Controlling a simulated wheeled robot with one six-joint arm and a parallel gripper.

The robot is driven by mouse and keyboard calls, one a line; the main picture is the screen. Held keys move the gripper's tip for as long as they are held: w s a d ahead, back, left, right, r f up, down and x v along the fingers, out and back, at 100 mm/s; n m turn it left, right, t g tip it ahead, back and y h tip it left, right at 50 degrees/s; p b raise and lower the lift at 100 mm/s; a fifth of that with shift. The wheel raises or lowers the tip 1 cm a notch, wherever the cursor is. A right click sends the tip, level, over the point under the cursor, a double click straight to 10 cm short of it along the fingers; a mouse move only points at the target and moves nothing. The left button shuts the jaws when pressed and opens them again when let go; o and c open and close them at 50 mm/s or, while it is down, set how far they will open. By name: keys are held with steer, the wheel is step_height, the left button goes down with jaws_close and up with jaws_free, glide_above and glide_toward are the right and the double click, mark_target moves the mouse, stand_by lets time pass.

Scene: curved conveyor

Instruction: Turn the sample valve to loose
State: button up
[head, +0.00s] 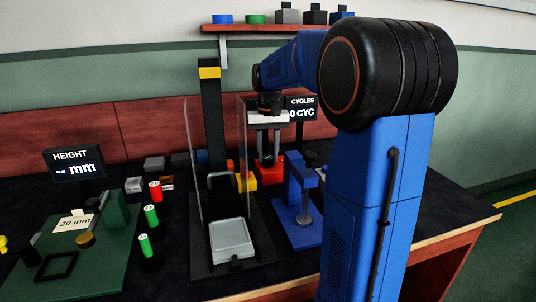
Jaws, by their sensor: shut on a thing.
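My gripper (269,146) points straight down at the back of the table, behind a clear upright panel. Its fingers are small and dark in this view. They reach down to a red block (270,175), which looks like the sample valve, and are shut on its top. The grip itself is partly hidden, and I cannot make out which way the valve's handle is turned. A yellow piece (246,183) sits just left of the red block.
A clear-walled stand with a grey tray (232,240) is in front. A blue press-like fixture (300,205) stands to the right. Red and green cylinders (151,216), a green board (75,265) and a height display (76,165) are at left. A shelf (270,27) hangs above.

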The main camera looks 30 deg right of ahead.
mark_target(268, 157)
steer(key=n, duration=0.5)
steer(key=shift+n, duration=0.3)
steer(key=n, duration=0.5)
stand_by(0.4)
steer(key=o, duration=1)
steer(key=shift+o, duration=0.2)
step_height(268, 157, up, 17)
steer(key=shift+r, duration=0.2)
